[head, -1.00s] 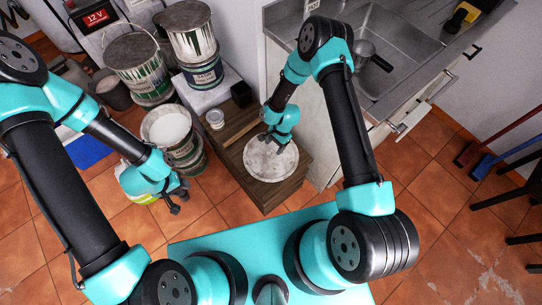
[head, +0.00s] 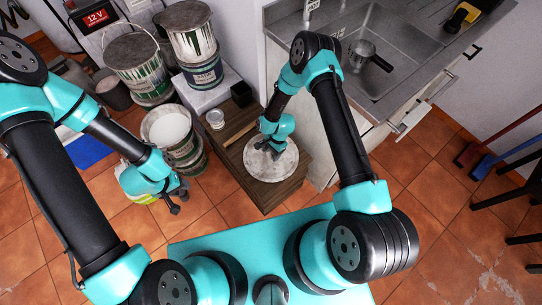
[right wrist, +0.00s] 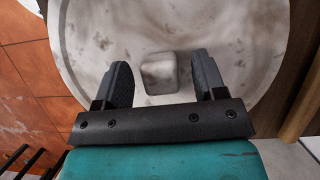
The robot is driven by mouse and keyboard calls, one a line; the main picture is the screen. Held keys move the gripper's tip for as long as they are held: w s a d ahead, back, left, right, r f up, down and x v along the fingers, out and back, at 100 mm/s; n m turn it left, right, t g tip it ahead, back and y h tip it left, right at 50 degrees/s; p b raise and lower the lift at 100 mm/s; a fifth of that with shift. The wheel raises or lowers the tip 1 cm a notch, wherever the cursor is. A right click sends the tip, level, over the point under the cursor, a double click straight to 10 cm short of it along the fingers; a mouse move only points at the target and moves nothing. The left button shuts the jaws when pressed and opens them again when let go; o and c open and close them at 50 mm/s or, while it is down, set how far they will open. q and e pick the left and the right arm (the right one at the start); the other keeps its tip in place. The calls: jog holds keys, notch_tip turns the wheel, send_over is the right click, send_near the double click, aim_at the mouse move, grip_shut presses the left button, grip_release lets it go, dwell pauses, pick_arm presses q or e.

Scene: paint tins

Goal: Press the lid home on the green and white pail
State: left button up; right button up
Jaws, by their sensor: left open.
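A round, whitish, stained lid (head: 280,165) lies flat on the dark wooden cabinet. In the right wrist view it fills the top, with a square block-shaped knob (right wrist: 158,73) at its middle. My right gripper (head: 269,149) is over the lid; in the right wrist view its open fingers (right wrist: 162,85) stand either side of the knob, with gaps on both sides. An open pail of white paint (head: 168,124) stands on another tin to the left. My left gripper (head: 179,199) is open and empty, in front of that pail. A green and white pail with a wire handle (head: 149,84) stands further back.
A small jar (head: 215,119) and a wooden stick (head: 240,132) lie on the cabinet (head: 265,197) behind the lid. Stacked tins (head: 203,72) stand at the back. The sink (head: 400,50) is to the right.

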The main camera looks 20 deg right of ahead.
jog(key=c, duration=1.1)
